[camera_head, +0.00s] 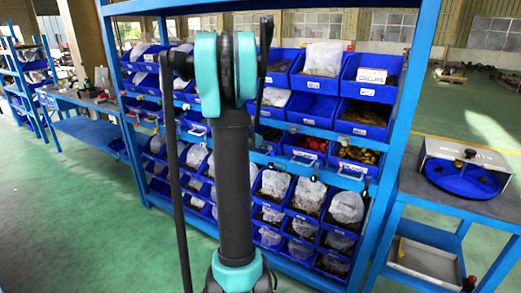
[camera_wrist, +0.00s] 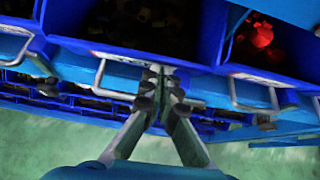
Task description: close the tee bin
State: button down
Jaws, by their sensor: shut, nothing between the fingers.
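In the wrist view, my gripper (camera_wrist: 160,82) is shut and empty, its fingertips at the wire handle (camera_wrist: 104,84) of a blue bin (camera_wrist: 205,30) with dark contents. Whether they touch the handle cannot be told. I cannot read a label naming the tee bin; this bin in front of my fingers may be it. In the head view my arm hides the gripper and part of this handled row.
A blue bin with red parts stands to the right (camera_wrist: 262,38), with its own wire handle (camera_wrist: 255,100). The blue rack (camera_head: 408,100) holds several rows of bins. A bench (camera_head: 440,190) with a round blue tray (camera_head: 455,178) stands at right. Green floor at left is clear.

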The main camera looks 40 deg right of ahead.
dwell(0.3)
jog(key=shift+w+d+r, duration=0.1)
jog(key=shift+w+d, duration=0.15)
jog(key=shift+d, duration=0.35)
jog(key=shift+w+d, duration=0.25)
jog(key=shift+d, duration=0.3)
